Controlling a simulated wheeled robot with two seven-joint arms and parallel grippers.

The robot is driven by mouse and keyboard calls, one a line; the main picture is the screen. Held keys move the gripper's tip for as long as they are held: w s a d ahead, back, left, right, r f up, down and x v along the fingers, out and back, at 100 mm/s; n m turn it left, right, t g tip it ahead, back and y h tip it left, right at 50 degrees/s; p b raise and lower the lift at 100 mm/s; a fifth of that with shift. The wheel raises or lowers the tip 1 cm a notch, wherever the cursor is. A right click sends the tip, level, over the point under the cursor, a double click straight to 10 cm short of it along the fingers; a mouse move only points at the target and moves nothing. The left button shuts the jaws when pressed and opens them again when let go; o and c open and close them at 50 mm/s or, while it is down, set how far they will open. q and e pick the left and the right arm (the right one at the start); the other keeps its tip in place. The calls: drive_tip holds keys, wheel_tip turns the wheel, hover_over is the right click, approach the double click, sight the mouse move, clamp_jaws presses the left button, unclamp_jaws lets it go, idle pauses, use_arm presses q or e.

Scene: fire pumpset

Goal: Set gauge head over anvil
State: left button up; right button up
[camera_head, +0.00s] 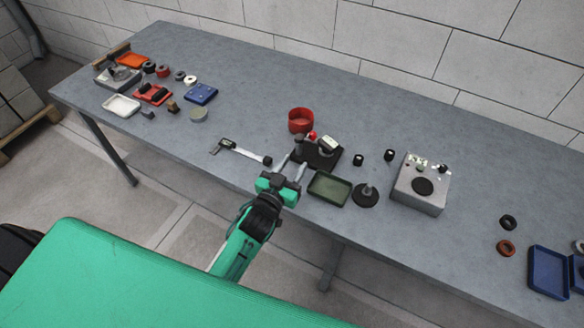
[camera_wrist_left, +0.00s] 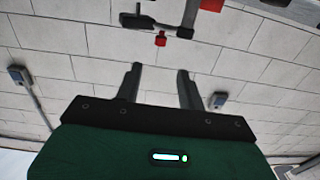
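A gauge stand with a dark base (camera_head: 326,160) stands near the table's front edge. A pale, box-like gauge head (camera_head: 328,144) sits over the base, beside a small red part. I cannot make out the anvil clearly. My left gripper (camera_head: 293,167) is just in front and left of the stand, with its two fingers spread and pointing toward it. In the left wrist view the fingers (camera_wrist_left: 160,84) are apart with nothing between them. A dark stand arm with a red knob (camera_wrist_left: 160,39) shows beyond their tips. My right gripper is out of view.
A caliper (camera_head: 240,150) lies left of the stand, and a red bowl (camera_head: 301,120) is behind it. A green tray (camera_head: 329,188), a dark disc with a post (camera_head: 366,194) and a grey box (camera_head: 421,184) are to the right.

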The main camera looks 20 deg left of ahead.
sight(321, 145)
use_arm(q)
drive_tip(key=shift+c, duration=0.5)
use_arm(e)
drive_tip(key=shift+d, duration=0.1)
